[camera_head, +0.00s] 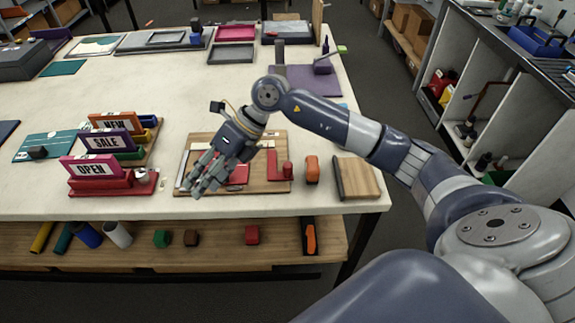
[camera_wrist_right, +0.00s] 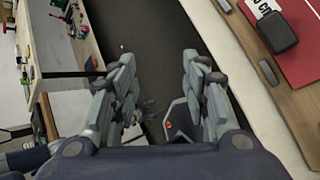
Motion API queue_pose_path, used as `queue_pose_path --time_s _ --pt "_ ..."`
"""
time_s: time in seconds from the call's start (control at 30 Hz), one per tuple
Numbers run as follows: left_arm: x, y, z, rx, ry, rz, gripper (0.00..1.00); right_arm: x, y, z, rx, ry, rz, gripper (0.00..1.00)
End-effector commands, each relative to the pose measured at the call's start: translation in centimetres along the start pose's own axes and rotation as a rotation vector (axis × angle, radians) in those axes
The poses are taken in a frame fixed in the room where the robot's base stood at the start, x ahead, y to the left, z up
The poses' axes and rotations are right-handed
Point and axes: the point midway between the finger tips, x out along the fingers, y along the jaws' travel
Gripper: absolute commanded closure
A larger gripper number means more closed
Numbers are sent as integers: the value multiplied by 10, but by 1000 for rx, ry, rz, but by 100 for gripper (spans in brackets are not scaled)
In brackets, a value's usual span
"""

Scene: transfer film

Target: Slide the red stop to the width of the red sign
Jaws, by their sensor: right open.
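My right gripper (camera_head: 204,180) is open and hovers over the left part of a wooden board (camera_head: 222,139) on the table; its fingers also show spread and empty in the right wrist view (camera_wrist_right: 158,62). A flat red piece (camera_head: 238,175), perhaps the red sign, lies on the board, partly hidden by the hand. A red upright piece with a knob (camera_head: 287,169), perhaps the red stop, stands at the board's right, apart from the hand. In the wrist view a red panel (camera_wrist_right: 301,65) with a white label and a dark block shows at the upper right. My left gripper is not in view.
Signs reading OPEN (camera_head: 92,169), SALE (camera_head: 105,143) and NEW stand in holders on the left. An orange-and-black object (camera_head: 312,170) and a wooden block (camera_head: 357,178) stand right of the board. A lower shelf (camera_head: 205,252) holds small blocks and cylinders.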

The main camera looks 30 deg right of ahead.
Motion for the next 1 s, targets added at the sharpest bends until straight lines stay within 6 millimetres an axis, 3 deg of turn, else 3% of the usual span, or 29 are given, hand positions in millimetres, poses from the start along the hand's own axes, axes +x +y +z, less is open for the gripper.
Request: queue_pose_path --time_s 0.03,0.1,0.2,0.3,0.43,0.63,1.0 --pt "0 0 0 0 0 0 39 -18 -27 -3 -2 51 -111 57" --pt "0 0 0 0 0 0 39 -42 -62 -12 14 128 -254 57" --pt "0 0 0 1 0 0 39 -82 -101 -24 54 219 -434 57" --pt "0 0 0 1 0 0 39 -118 -126 -33 102 284 -565 57" --pt "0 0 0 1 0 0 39 -146 -142 -42 146 331 -659 57" --pt "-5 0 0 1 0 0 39 -145 -152 -49 161 348 -684 57" --pt "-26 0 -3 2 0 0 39 -96 -190 -73 159 348 -679 57"
